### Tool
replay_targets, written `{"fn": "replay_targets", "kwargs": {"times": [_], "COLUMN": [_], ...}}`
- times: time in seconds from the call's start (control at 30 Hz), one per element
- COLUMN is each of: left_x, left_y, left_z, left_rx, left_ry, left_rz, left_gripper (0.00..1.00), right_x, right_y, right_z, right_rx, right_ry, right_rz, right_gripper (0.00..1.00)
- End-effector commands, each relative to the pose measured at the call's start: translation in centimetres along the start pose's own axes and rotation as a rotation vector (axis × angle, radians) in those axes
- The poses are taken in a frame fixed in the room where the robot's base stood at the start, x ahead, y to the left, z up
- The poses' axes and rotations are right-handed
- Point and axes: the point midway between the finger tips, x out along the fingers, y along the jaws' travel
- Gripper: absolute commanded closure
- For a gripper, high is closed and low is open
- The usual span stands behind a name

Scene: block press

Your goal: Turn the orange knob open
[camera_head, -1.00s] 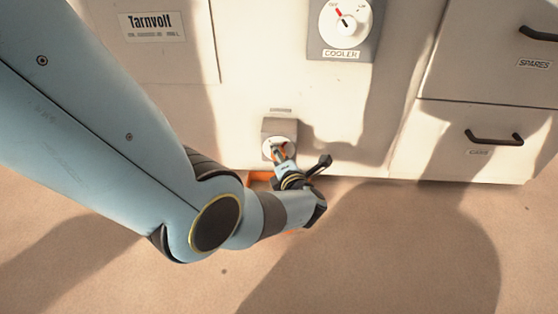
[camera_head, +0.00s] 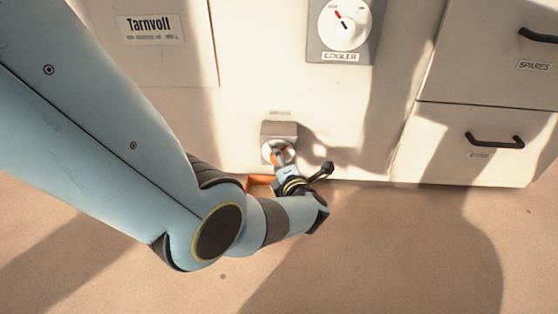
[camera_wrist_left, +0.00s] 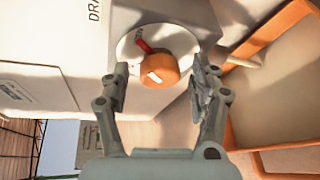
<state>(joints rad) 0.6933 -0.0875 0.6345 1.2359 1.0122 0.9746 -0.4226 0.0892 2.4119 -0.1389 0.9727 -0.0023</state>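The orange knob (camera_wrist_left: 158,70) sits on a white round dial on the grey block low on the cabinet front. A red mark lies beside it on the dial, and a pale line runs across the knob. My left gripper (camera_wrist_left: 162,82) has its two fingers apart, one on each side of the knob, with gaps showing. In the head view the left gripper (camera_head: 283,158) is at the dial (camera_head: 268,151) and hides most of the knob. My right gripper is in neither view.
A larger white dial labelled COOLER (camera_head: 344,24) is above on the panel. Drawers with dark handles (camera_head: 495,141) are at the right. An orange-edged tray (camera_wrist_left: 268,35) is near the knob, close to the right finger. The floor in front is clear.

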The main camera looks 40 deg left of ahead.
Motion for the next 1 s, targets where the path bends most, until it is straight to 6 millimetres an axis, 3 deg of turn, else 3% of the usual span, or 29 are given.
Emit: {"fn": "replay_targets", "kwargs": {"times": [0.27,0.7,1.0], "left_x": [-0.3,-6.7,-7.5], "left_y": [0.0,-0.1,0.0], "left_z": [-0.1,0.0,0.0], "left_rx": [-0.001,-0.001,0.0], "left_ry": [0.001,0.0,0.0], "left_rz": [0.0,-0.002,0.0], "left_gripper": [0.37,0.37,0.37], "right_x": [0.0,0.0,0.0], "right_y": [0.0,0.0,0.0], "right_z": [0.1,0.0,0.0], "right_rx": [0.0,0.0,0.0], "right_ry": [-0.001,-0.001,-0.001], "right_rz": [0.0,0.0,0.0], "right_gripper": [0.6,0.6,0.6]}}
